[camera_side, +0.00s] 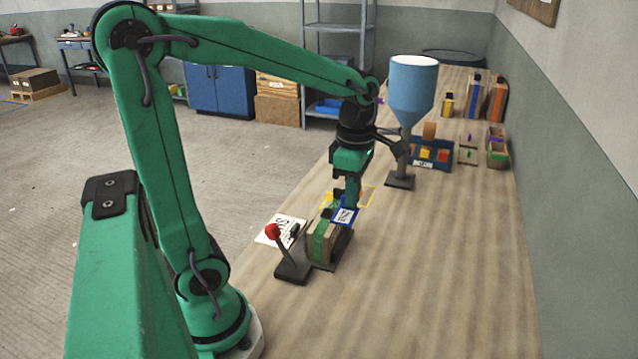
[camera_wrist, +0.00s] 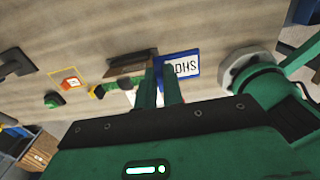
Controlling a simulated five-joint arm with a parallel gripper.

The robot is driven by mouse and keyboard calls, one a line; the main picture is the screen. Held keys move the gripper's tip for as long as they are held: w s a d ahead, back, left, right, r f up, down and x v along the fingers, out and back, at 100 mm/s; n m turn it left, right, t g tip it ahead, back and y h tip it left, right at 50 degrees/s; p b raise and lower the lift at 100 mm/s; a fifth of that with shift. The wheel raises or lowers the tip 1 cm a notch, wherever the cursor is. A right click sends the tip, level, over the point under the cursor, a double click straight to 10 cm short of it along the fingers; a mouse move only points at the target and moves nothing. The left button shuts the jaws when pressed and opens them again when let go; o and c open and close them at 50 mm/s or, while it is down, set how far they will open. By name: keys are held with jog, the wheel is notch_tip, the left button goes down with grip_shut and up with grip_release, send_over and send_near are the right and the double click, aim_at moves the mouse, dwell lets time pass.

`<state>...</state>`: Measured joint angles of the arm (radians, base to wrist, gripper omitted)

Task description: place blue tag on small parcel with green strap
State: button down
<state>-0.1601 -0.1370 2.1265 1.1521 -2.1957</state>
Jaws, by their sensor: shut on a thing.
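In the side view my gripper (camera_side: 348,200) points down and is shut on a blue-bordered tag (camera_side: 345,217) with a white, dark-lettered face. The tag also shows at the fingertips in the wrist view (camera_wrist: 183,66), its lettering readable in part. A small brown parcel with a green strap (camera_side: 320,246) stands upright on a dark base just below and in front of the tag. The tag overlaps the parcel's upper right part in the side view. I cannot tell whether they touch. The fingers hide part of the tag in the wrist view.
A red-knobbed lever (camera_side: 272,232) and a white lettered sheet (camera_side: 276,227) are left of the parcel. A blue hopper (camera_side: 413,92) stands behind. Farther back are a blue bin (camera_side: 432,165) and several parcels (camera_side: 497,150). The table's right front is clear.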

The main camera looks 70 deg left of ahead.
send_over(328, 222)
notch_tip(328, 222, down, 7)
jog(key=shift+f, duration=2)
jog(key=shift+f, duration=0.15)
jog(key=c, duration=1.5)
grip_release()
notch_tip(328, 222, up, 12)
jog(key=shift+r, duration=0.2)
jog(key=shift+d, duration=0.1)
